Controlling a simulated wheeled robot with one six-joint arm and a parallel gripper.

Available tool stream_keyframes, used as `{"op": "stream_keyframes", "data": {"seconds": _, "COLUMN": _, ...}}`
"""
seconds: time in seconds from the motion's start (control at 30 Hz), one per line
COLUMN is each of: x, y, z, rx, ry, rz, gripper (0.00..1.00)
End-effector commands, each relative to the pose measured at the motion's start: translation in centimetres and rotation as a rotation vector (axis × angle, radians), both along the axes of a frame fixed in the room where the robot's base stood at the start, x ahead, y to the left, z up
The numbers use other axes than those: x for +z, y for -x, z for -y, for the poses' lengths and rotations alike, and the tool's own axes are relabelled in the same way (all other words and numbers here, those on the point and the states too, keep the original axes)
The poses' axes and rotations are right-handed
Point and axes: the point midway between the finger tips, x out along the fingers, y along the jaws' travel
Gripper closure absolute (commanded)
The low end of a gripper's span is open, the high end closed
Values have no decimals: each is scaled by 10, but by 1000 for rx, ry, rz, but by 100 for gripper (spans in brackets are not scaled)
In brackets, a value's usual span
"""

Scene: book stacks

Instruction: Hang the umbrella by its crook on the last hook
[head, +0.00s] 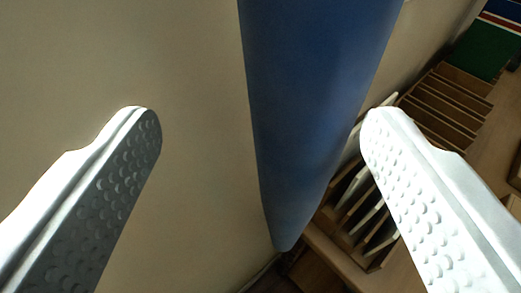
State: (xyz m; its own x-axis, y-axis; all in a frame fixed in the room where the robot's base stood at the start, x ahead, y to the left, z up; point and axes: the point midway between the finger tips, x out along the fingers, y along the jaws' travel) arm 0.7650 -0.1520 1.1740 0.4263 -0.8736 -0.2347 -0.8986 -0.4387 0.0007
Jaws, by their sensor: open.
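A blue tapering shape, which looks like the furled umbrella (310,95), hangs down from the top edge of the head view and narrows to a blunt lower end. Its upper part, any crook and any hook are out of view. My gripper (255,125) is open, with one pale dimpled finger at the left and one at the right. The umbrella shows between the two fingers, nearer the right one. It seems to lie beyond the fingertips, and I see no contact.
A plain beige wall (90,60) fills the left side. A wooden rack with slots (445,105) stands at the right, and thin upright items (365,215) sit in slots behind the right finger. Green, red and blue things (485,45) are at the upper right.

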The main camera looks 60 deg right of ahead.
Motion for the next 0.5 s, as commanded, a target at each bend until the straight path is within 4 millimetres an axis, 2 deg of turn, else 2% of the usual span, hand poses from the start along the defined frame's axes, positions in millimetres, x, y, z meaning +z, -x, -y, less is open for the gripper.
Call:
{"op": "stream_keyframes", "data": {"seconds": 0.17, "x": 5, "y": 7, "z": -16, "rx": 2, "ry": 0, "rz": 2, "gripper": 30}}
{"op": "stream_keyframes", "data": {"seconds": 0.5, "x": 20, "y": 35, "z": -73, "rx": 4, "ry": 0, "rz": 1, "gripper": 30}}
